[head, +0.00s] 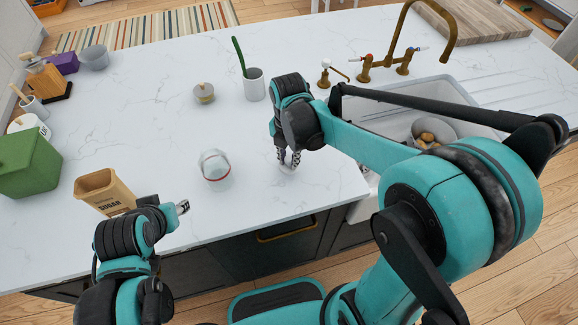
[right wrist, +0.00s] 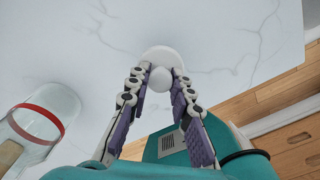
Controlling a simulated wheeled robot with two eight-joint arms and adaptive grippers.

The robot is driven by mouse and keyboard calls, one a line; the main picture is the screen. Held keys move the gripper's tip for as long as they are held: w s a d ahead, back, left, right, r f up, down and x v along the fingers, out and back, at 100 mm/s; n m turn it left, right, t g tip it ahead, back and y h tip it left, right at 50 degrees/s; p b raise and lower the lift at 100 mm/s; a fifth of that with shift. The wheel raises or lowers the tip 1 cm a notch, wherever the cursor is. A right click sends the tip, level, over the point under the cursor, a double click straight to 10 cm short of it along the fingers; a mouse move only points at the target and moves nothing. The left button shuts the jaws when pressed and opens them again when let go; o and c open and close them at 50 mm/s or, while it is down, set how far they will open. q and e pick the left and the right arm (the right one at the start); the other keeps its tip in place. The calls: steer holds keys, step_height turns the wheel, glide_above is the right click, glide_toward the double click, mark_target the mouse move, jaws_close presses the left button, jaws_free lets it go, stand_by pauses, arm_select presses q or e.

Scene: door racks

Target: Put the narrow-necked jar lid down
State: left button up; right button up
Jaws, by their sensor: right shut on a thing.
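My right gripper (head: 290,160) points down close above the white countertop, near its front edge. It is shut on the knob of the white round jar lid, which shows between the fingertips in the right wrist view (right wrist: 161,56). In the head view the lid (head: 287,169) is mostly hidden by the fingers; I cannot tell whether it touches the counter. An open clear glass jar with a red ring (head: 217,172) stands left of the gripper; it also shows in the right wrist view (right wrist: 40,120). My left gripper (head: 183,207) is by the front edge, its opening unclear.
A sugar bag (head: 104,191) and green box (head: 28,165) stand at left. A small lidded jar (head: 204,93) and a white cup with a green utensil (head: 254,86) stand farther back. The sink (head: 400,92) is at right. Counter between the glass jar and right gripper is clear.

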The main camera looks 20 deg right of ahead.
mark_target(289, 165)
steer(key=shift+f+b, duration=0.55)
steer(key=shift+f, duration=1.15)
steer(key=shift+f, duration=0.2)
steer(key=o, duration=1)
steer(key=shift+c, duration=0.2)
steer(key=shift+r, duration=0.15)
